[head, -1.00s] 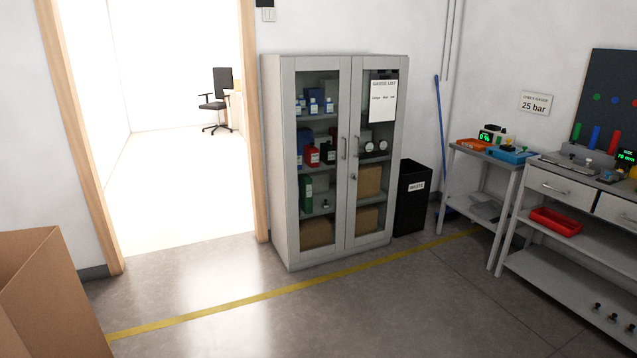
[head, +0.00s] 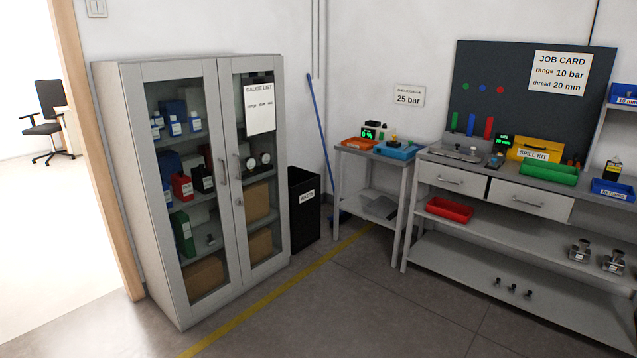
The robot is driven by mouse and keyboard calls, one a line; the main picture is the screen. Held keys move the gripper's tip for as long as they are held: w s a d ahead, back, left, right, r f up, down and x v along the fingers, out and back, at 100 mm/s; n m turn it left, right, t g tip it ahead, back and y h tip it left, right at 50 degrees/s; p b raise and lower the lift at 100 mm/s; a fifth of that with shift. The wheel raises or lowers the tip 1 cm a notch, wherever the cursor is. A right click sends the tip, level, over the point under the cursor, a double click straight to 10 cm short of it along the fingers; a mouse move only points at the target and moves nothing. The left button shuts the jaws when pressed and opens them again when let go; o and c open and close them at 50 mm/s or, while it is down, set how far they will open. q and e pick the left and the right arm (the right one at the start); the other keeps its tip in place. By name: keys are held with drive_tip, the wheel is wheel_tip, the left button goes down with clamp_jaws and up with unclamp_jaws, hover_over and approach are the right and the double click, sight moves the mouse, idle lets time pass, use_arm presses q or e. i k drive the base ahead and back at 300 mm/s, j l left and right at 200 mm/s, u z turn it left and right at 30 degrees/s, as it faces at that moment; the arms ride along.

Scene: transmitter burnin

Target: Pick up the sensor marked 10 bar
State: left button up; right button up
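No label on any small part is readable as 10 bar, so I cannot tell which thing is the sensor. Several small dark parts (head: 513,288) stand on the bench's bottom shelf. Two larger metal-and-black devices (head: 580,251) stand at the right of the bench's lower shelving. The job card (head: 560,73) on the dark board reads range 10 bar, thread 20 mm. A blue tray (head: 396,151) and an orange tray (head: 356,144) with small parts sit on the small table. Neither of my grippers is in view.
A grey glass-door cabinet (head: 138,178) stands shut at left. A black waste bin (head: 305,212) is beside it. The workbench (head: 450,178) holds a yellow spill kit (head: 536,149), a green tray (head: 548,173) and a blue bin (head: 613,190). The floor (head: 370,310) in front is clear.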

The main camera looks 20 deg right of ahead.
sight(580, 253)
drive_tip(key=i+l+z, duration=0.2)
drive_tip(key=z, duration=0.25)
drive_tip(key=i+z, duration=1.05)
drive_tip(key=z, duration=0.25)
